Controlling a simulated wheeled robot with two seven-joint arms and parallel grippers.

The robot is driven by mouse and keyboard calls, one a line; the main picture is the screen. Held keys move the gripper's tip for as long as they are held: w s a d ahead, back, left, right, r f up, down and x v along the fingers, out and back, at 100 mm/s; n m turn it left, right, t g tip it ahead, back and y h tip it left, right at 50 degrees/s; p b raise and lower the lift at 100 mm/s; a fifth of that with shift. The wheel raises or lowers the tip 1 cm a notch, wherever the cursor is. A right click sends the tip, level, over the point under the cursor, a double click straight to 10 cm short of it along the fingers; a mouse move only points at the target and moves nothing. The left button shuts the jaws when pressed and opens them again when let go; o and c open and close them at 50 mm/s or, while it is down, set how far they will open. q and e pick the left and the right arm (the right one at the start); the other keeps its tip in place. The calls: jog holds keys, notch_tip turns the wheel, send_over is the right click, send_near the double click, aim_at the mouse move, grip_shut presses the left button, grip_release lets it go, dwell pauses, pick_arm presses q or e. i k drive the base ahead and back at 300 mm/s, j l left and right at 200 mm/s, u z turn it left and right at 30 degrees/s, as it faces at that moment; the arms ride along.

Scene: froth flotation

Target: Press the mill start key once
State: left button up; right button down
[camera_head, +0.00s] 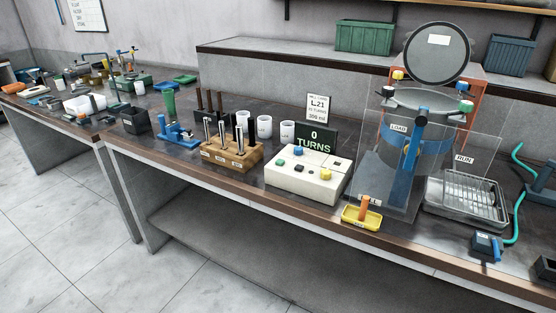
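A cream control box (306,177) sits near the bench's front edge, with coloured keys on its sloped top. The keys include a blue one (298,151), a green one (281,162) and a yellow one (325,174); I cannot read which is the start key. A dark display (316,139) behind the box reads "0 TURNS". The mill (408,130) stands to the right behind clear panels, with its round lid (438,52) raised and labels "LOAD" and "RUN" nearby. Neither of my grippers is in view.
A wooden rack (231,158) with metal rods stands left of the box. White cups (264,127) stand behind it. A yellow tray (361,217) lies at the front edge, right of the box. A metal tray with a grid (468,196) is further right. Space above the box looks clear.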

aim_at(280, 162)
jog(key=i+j, duration=0.25)
jog(key=j, duration=0.15)
jog(key=i+j, duration=0.2)
jog(key=j, duration=0.25)
jog(key=i+j, duration=0.25)
jog(key=j, duration=0.15)
jog(key=i+j, duration=0.2)
jog(key=j, duration=0.25)
jog(key=u, duration=0.05)
